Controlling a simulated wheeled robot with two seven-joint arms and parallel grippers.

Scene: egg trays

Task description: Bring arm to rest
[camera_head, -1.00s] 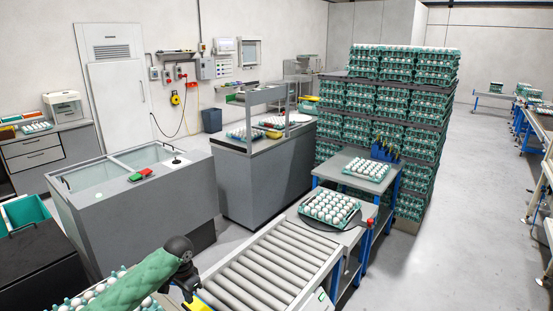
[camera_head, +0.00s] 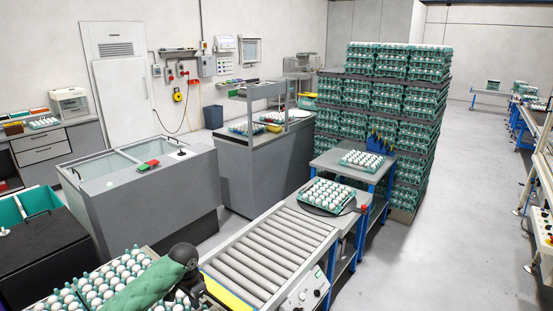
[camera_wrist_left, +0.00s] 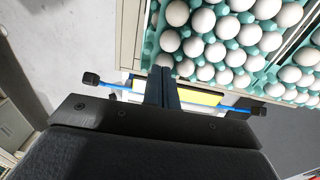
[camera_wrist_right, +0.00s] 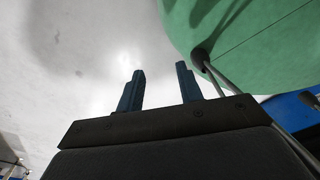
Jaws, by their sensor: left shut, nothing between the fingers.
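My left arm comes in at the bottom left of the head view, in a green sleeve with a dark joint. My left gripper (camera_wrist_left: 162,88) shows in the left wrist view with its two dark fingers together and nothing between them. It is beside trays of white eggs (camera_wrist_left: 225,40), over a yellow strip and a blue bar. In the head view its fingertips are hard to make out. My right gripper (camera_wrist_right: 160,82) shows only in the right wrist view. Its fingers stand apart and empty over pale floor.
A roller conveyor (camera_head: 265,258) runs beside my left arm, with a full egg tray (camera_head: 328,194) at its far end. Egg trays (camera_head: 98,283) lie at the bottom left. A tall stack of egg trays (camera_head: 385,130) stands behind.

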